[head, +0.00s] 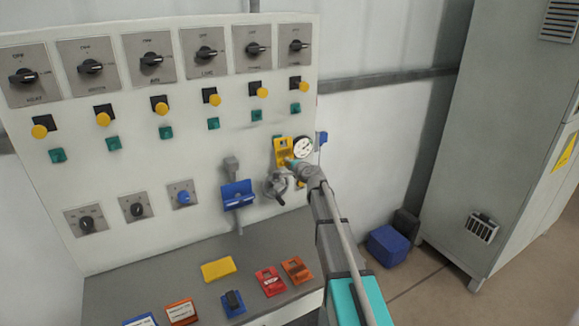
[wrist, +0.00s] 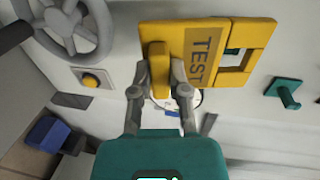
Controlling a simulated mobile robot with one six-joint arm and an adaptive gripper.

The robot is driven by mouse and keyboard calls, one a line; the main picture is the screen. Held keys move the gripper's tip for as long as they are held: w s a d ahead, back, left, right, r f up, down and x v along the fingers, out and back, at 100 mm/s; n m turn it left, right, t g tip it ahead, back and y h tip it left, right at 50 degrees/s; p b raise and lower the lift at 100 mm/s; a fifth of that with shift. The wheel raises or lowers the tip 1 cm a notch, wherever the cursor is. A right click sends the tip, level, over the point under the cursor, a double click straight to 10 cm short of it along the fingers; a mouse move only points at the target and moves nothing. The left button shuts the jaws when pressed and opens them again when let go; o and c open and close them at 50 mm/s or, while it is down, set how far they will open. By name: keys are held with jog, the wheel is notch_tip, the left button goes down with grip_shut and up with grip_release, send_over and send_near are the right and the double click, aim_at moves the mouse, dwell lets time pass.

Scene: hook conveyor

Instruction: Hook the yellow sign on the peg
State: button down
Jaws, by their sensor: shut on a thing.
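The yellow sign (wrist: 210,28) reads TEST and has a rectangular opening at its right end in the wrist view. My gripper (wrist: 159,82) is shut on a raised yellow tab of the sign. A teal peg (wrist: 285,92) sticks out of the panel right of the sign, apart from it in the picture. Something dark teal shows through the sign's opening; I cannot tell whether it passes through. In the head view the sign (head: 284,146) is held up in front of the panel, above my gripper (head: 286,166). Several teal pegs (head: 213,124) line the panel.
The white panel (head: 150,240) carries dark rotary switches and yellow knobs. A round gauge (head: 303,147) and a grey handwheel valve (head: 277,184) are close to my gripper. A blue holder (head: 238,196) is left of it. Coloured blocks lie on the ledge (head: 130,290) below.

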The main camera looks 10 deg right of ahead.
jog(key=shift+x, duration=0.95)
jog(key=shift+w+a+f+b, duration=0.15)
jog(key=shift+w+b, duration=0.2)
jog(key=shift+w, duration=0.2)
jog(key=c, duration=0.5)
grip_release()
jog(key=shift+c, duration=0.2)
